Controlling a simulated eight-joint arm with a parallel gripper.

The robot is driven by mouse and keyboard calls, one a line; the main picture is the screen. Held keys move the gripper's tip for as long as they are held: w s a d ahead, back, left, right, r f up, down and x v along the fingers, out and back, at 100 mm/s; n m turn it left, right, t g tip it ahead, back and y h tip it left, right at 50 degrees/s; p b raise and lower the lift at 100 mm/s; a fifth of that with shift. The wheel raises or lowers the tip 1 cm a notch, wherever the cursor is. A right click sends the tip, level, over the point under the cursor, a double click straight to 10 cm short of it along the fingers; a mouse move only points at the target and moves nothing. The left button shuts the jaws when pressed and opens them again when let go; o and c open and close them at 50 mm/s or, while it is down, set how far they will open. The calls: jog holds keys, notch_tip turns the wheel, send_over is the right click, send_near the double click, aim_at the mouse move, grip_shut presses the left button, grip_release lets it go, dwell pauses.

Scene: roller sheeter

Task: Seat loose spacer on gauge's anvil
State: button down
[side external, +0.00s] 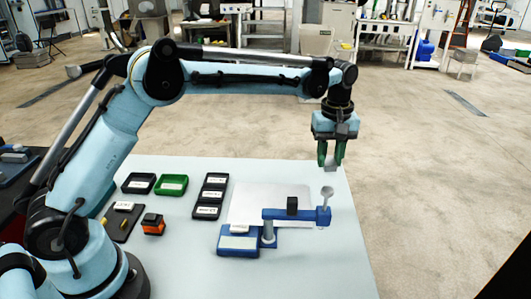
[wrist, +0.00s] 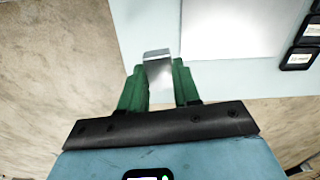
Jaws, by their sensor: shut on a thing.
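My gripper (side external: 331,158) is raised above the table's right edge, with its green fingers pointing down. It is shut on a small silvery block, the spacer (wrist: 158,66), which sticks out past the fingertips in the wrist view. In the side view only a pale bit of it shows between the fingers. The blue gauge (side external: 285,214) stands on the table below and left of my gripper. It has a flat base, a short post, a level arm with a black block on top, and a pale round-topped piece at its right end. I cannot pick out its anvil surely.
A pale sheet (side external: 247,200) lies behind the gauge. A black three-part tray (side external: 210,196), a green tray (side external: 171,185) and a black tray (side external: 138,183) are to the left. An orange and black block (side external: 153,224) sits nearer my base. The air around my gripper is clear.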

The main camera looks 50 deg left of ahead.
jog(key=s+a+n, duration=0.4)
jog(key=n, duration=1.3)
send_over(271, 203)
jog(key=shift+a+f, duration=0.1)
jog(key=shift+f, duration=3.35)
jog(key=shift+f, duration=1.05)
jog(key=shift+c, duration=1.6)
grip_release()
notch_tip(271, 203, up, 7)
